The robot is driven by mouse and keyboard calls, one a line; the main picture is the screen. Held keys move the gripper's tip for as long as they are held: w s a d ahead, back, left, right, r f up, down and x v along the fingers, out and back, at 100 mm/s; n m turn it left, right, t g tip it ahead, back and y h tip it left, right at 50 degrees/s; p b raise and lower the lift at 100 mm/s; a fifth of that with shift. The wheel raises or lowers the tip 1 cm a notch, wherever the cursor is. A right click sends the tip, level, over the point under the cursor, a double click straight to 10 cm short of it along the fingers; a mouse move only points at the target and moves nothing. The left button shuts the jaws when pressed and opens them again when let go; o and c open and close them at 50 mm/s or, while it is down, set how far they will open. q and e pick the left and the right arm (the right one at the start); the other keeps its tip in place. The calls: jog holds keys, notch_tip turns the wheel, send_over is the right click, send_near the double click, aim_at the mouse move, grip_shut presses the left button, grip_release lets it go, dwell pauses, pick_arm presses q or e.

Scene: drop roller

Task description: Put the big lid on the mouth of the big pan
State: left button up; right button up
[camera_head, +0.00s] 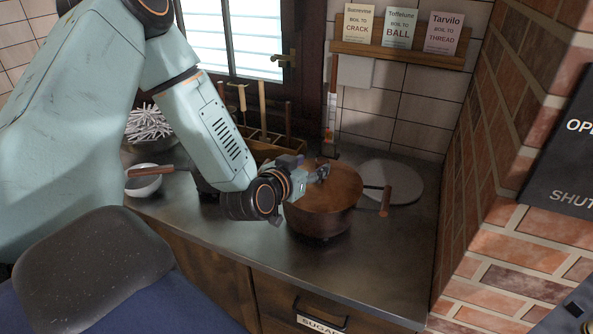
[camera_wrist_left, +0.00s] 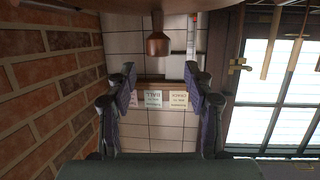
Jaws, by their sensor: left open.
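The big pan (camera_head: 322,222) is a copper-brown pot on the metal counter, its handle (camera_head: 385,201) pointing right. The big lid (camera_head: 343,184), a copper-brown disc, lies over the pan's mouth; the arm hides its left side, so I cannot tell whether it is fully seated. In the left wrist view, which is upside down, the lid's knob (camera_wrist_left: 158,42) stands out from the lid's edge (camera_wrist_left: 120,24) at the top. My left gripper (camera_head: 312,174) is beside the knob. In its wrist view the gripper (camera_wrist_left: 160,80) is open and empty, fingers apart from the knob. My right gripper is out of view.
A pale round plate (camera_head: 402,178) lies behind the pan at right. A white bowl (camera_head: 146,184) and a wooden utensil box (camera_head: 262,146) are at left. A brick wall (camera_head: 495,170) bounds the right side. The front counter (camera_head: 370,255) is clear.

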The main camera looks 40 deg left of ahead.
pick_arm(q)
jog(key=shift+p+v, duration=1.15)
jog(key=shift+v, duration=2.4)
jog(key=s+d+f+m+g+h, duration=0.1)
jog(key=s+d+f+g, duration=0.3)
jog(key=f, duration=0.3)
jog(key=s+d+f+g+h, duration=0.2)
jog(key=s+d+f+g, duration=0.1)
jog(key=s+d+f, duration=0.3)
jog(key=s+d+f+g, duration=0.1)
jog(key=s+f+g, duration=0.2)
jog(key=s, duration=0.6)
jog(key=s+d+f+g+y, duration=0.1)
jog(key=s+f+g, duration=0.3)
jog(key=s, duration=0.5)
notch_tip(320, 180, down, 2)
jog(key=shift+f, duration=0.15)
notch_tip(320, 180, down, 19)
jog(key=b, duration=1.8)
jog(key=shift+b, duration=0.35)
jog(key=shift+s, duration=0.1)
